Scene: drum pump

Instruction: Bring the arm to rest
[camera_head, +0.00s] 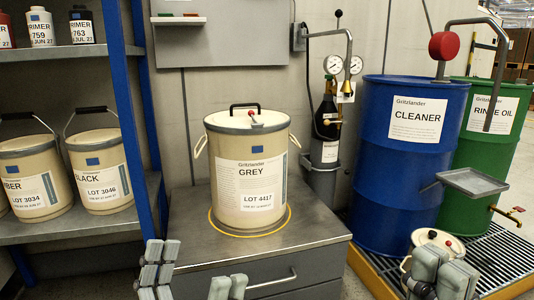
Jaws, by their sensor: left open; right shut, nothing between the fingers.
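My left gripper (191,279) is at the bottom edge, left of centre, in front of the grey metal cabinet (190,240). Its two grey fingers are spread apart with nothing between them. My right gripper (442,272) is at the bottom right, its fingers together and empty. It overlaps a small cream pail (437,239) with a red knob on its lid and hides the pail's lower part. Whether it touches the pail cannot be told. Only the grippers show; the arms behind them are out of the picture.
A cream GREY pail (232,180) stands upright inside a yellow ring on the cabinet. A blue CLEANER drum (392,200) and a green RINSE OIL drum (480,195) stand on a yellow-edged grating at right. A shelf (75,228) with pails is at left.

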